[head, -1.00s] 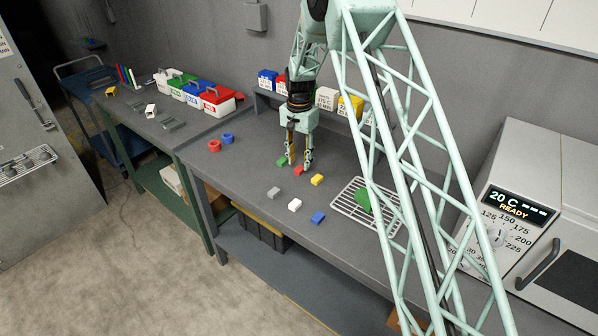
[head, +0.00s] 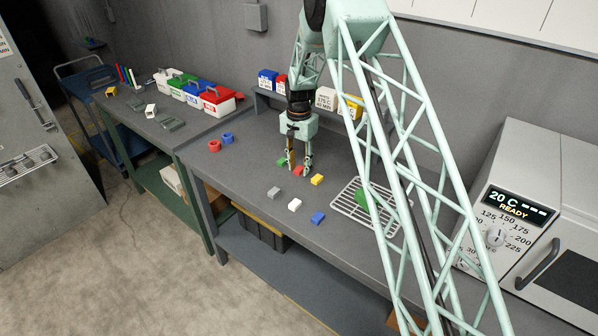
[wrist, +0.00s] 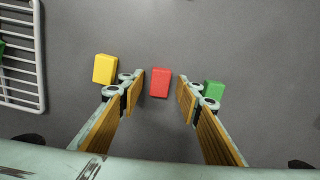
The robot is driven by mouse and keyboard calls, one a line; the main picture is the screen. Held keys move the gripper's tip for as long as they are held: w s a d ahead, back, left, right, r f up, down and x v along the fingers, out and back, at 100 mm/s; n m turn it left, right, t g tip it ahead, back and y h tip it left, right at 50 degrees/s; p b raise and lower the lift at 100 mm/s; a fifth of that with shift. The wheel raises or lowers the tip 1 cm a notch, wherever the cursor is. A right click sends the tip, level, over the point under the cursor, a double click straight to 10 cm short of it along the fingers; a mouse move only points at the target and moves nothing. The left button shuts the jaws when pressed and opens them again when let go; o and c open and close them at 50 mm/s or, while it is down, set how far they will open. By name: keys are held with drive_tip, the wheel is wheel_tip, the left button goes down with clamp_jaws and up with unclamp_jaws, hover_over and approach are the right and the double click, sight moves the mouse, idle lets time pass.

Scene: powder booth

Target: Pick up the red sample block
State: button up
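The red sample block (wrist: 160,82) lies on the grey bench, seen in the wrist view between and just beyond my fingertips. In the head view the red block (head: 299,171) is at the foot of my gripper (head: 300,166), which points down over it. In the wrist view my gripper (wrist: 157,88) is open, with a finger on either side of the block and a gap on both sides. Nothing is held.
A yellow block (wrist: 105,68) and a green block (wrist: 213,90) lie close outside the fingers. Grey (head: 273,192), white (head: 295,205) and blue (head: 318,217) blocks lie towards the bench front. A wire rack (head: 345,204) with a green piece (head: 361,199) is to the right.

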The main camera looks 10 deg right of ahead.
sight(299, 169)
drive_tip(key=c, duration=0.8)
drive_tip(key=shift+r, duration=0.1)
drive_tip(key=shift+r, duration=1.55)
drive_tip(key=shift+s+r, duration=0.15)
drive_tip(key=s, duration=0.5)
drive_tip(key=s+r, duration=0.1)
drive_tip(key=s, duration=0.4)
drive_tip(key=s+b, duration=0.1)
drive_tip(key=s, duration=0.4)
drive_tip(key=shift+s+r, duration=0.2)
drive_tip(key=shift+s, duration=0.15)
